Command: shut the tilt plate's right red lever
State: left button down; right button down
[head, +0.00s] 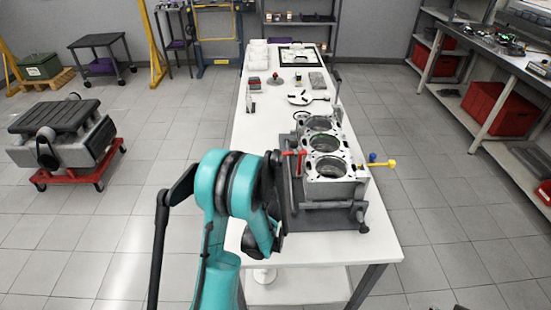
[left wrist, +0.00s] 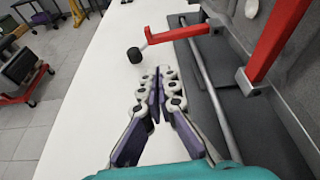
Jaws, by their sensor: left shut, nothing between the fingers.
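The tilt plate (head: 284,187) is a dark grey plate on the white table, with the silver engine block (head: 345,188) on it. Two red levers (head: 300,163) show small at the block's left side. In the left wrist view, one red lever (left wrist: 180,33) runs sideways just beyond my fingertips, and another red lever (left wrist: 280,38) slants up at the right. Which is the right one I cannot tell. My left gripper (left wrist: 163,75) is shut and empty, close to the levers but apart from them. In the head view my teal arm hides it. My right gripper is out of view.
A yellow-knobbed handle (head: 384,164) and a blue knob (head: 372,157) stick out right of the block. Small parts and a tray (head: 298,55) lie farther back on the white table (head: 258,130). The table strip left of the plate is clear.

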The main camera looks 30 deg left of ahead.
pick_arm(q)
jog(key=shift+s+r, duration=0.15)
jog(key=b+x, duration=0.3)
jog(key=x, duration=0.7)
dwell(0.4)
